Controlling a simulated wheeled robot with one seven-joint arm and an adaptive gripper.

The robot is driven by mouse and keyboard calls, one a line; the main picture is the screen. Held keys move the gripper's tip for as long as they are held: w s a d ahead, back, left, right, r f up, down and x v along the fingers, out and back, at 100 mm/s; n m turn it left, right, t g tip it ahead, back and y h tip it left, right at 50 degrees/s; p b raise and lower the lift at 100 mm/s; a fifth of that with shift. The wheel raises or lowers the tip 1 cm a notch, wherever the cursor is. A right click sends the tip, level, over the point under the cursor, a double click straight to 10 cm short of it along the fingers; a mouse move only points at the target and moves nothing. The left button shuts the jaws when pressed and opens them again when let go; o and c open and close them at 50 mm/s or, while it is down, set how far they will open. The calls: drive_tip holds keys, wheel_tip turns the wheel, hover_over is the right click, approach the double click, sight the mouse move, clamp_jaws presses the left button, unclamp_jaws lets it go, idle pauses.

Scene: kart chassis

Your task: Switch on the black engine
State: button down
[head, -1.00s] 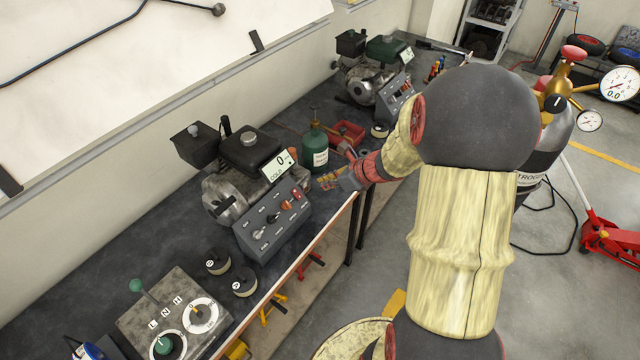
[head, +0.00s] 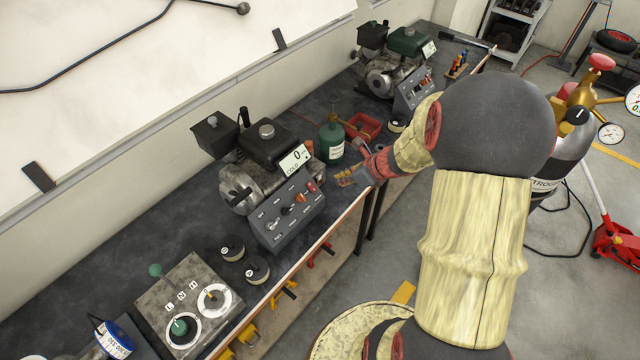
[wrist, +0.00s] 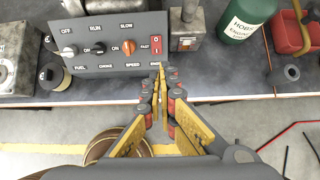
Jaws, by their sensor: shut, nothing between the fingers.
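The black engine (head: 268,148) stands on the dark bench in the head view, with a display reading 0 and COLD. Its grey control panel (head: 270,238) faces the bench's front edge. Contact cannot be told. In the head view my gripper (head: 364,176) is small.
A green bottle (head: 331,142) and a red bin (head: 363,127) stand right of the engine. A green engine (head: 404,46) with its own panel is farther back. Bench front edge lies below my gripper.

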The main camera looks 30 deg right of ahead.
sight(316, 189)
drive_tip(key=shift+s, duration=0.1)
drive_tip(key=b+x, duration=0.4)
drive_tip(key=x, duration=1)
drive_tip(key=shift+a, duration=0.1)
